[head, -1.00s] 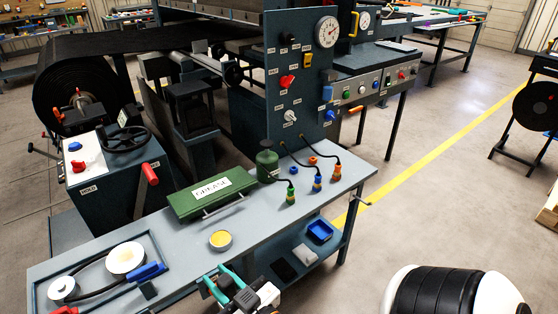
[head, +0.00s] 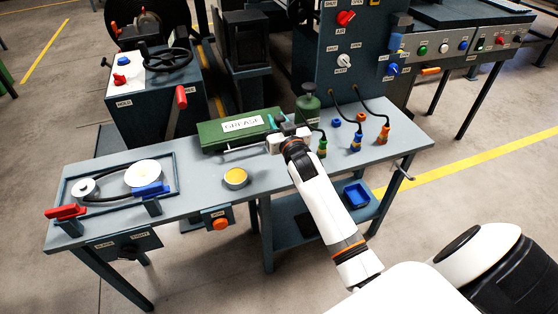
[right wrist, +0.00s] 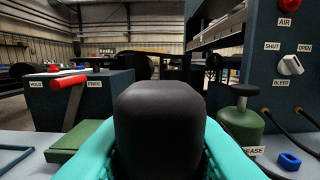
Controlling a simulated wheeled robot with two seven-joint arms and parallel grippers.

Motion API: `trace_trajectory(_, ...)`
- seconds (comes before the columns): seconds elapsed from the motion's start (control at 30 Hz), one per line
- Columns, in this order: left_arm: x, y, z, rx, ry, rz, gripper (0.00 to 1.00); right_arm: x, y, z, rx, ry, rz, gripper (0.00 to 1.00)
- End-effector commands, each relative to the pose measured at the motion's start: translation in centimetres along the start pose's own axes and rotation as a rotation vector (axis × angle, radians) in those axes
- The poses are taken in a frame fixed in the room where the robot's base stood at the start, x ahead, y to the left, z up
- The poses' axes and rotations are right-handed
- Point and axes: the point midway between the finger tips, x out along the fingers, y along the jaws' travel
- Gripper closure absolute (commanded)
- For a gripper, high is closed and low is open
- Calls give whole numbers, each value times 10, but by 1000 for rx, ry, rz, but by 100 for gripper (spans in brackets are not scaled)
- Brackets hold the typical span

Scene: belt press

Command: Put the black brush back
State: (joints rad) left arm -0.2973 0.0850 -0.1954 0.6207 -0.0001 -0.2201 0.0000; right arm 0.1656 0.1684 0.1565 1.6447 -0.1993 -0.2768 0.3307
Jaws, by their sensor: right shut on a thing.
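My right gripper (head: 277,123) reaches over the bench beside the green grease box, its teal fingers pointing away from me. In the right wrist view, the teal fingers (right wrist: 160,150) are shut on the black brush (right wrist: 160,115), a dark rounded block that fills the middle of that view. The brush's far side and underside are hidden. In the head view the brush is too small and covered to make out clearly. My left gripper is not in view.
The green grease box (head: 225,136) and green grease can (head: 308,102) stand close to the gripper. A control panel (head: 345,60) rises behind.

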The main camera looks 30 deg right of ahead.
Motion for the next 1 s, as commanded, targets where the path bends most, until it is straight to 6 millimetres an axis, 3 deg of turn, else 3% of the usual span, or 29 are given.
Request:
trace_trajectory(0.1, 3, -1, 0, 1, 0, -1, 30, -1, 1, -27, 1, 5, 0, 99)
trace_trajectory(0.53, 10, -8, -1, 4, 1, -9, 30, -1, 1, -79, 1, 2, 1, 99)
trace_trajectory(0.97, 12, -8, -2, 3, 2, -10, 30, -1, 1, -87, 0, 0, 2, 99)
trace_trajectory(1.0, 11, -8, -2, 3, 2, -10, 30, -1, 1, -86, -1, 0, 2, 68)
